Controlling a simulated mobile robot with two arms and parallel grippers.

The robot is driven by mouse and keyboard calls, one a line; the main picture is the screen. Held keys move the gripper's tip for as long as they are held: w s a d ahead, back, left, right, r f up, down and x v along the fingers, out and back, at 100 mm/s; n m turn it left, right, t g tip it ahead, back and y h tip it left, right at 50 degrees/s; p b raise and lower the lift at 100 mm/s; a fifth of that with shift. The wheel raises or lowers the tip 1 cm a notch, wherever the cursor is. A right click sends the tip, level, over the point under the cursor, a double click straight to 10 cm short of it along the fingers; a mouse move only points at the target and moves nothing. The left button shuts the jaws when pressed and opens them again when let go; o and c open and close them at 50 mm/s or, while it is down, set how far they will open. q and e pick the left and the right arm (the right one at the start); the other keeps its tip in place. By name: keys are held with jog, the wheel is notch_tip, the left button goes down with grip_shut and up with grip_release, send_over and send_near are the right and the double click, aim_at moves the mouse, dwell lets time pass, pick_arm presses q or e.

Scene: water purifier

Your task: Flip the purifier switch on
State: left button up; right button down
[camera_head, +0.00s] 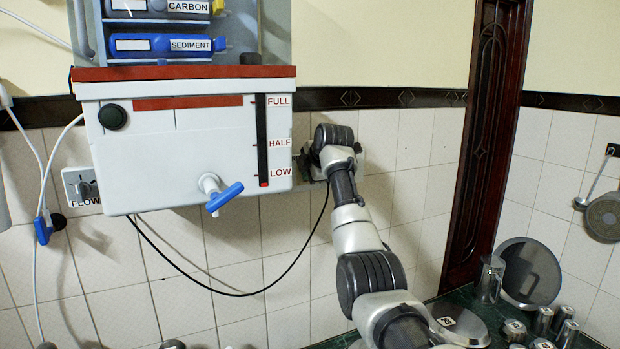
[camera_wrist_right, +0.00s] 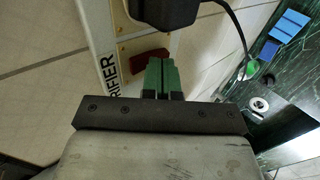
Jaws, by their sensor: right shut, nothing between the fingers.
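The purifier (camera_head: 190,145) is a white wall-mounted tank with a red rim and a blue-handled tap (camera_head: 225,197). In the right wrist view, a red rocker switch (camera_wrist_right: 147,54) sits on a pale panel (camera_wrist_right: 122,52) beside partly visible lettering that ends in "RIFIER". My right gripper (camera_wrist_right: 162,66) is shut and empty, with its green fingertips at the switch's lower right edge. Whether they touch it, I cannot tell. In the head view my right arm reaches to the wall beside the tank and hides the switch. My left gripper is out of view.
A black plug (camera_wrist_right: 162,10) sits just above the switch, with a black cable (camera_head: 245,294) hanging below the tank. A dark green counter (camera_head: 480,305) at lower right carries metal containers.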

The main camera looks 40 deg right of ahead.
jog(key=t+b, duration=0.2)
jog(key=f+t+h+b, duration=0.1)
jog(key=t+b, duration=0.1)
jog(key=b, duration=0.1)
jog(key=shift+w+f, duration=0.15)
jog(key=shift+f, duration=0.05)
dwell(0.4)
